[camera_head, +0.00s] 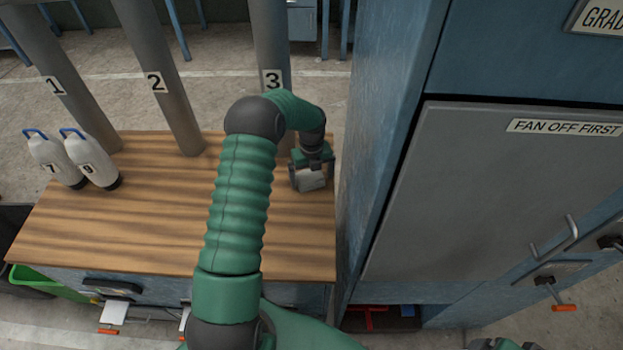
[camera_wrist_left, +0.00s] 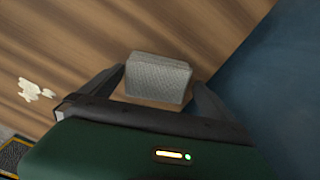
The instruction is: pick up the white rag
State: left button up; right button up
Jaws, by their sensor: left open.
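The white rag (camera_wrist_left: 158,78) looks like a folded, pale grey-white woven block standing on the wooden bench top in the left wrist view. My left gripper (camera_wrist_left: 160,76) is open, with one dark finger on either side of the rag. A gap shows by the right finger; the left fingertip is close to the rag's edge, and I cannot tell if it touches. In the head view the left gripper (camera_head: 309,178) is over the bench's right end, with the pale rag (camera_head: 313,182) partly hidden under it. My right gripper's fingers do not show.
The wooden bench (camera_head: 110,225) carries two numbered white bottles (camera_head: 92,160) at left. Grey numbered pipes (camera_head: 165,95) rise behind. A tall blue cabinet (camera_head: 385,130) with a grey door (camera_head: 490,190) stands close right of the gripper. A pale splotch (camera_wrist_left: 35,90) marks the wood. Mid-bench left is clear.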

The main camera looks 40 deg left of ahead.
aim_at(310, 174)
pick_arm(q)
jog(key=shift+s+a+f, duration=0.1)
jog(key=shift+s+a, duration=0.05)
jog(key=shift+a, duration=0.25)
jog(key=c, duration=0.7)
jog(key=shift+d, duration=0.15)
jog(key=c, duration=0.6)
jog(key=shift+r, duration=0.5)
notch_tip(310, 174, up, 2)
jog(key=shift+r, duration=0.2)
jog(key=s, duration=0.5)
jog(key=s+a+r+b, duration=0.1)
jog(key=s, duration=0.4)
jog(key=s+a, duration=0.1)
jog(key=s, duration=0.4)
jog(key=shift+s+a+r, duration=0.15)
jog(key=shift+s+r, duration=0.2)
jog(key=shift+s, duration=0.05)
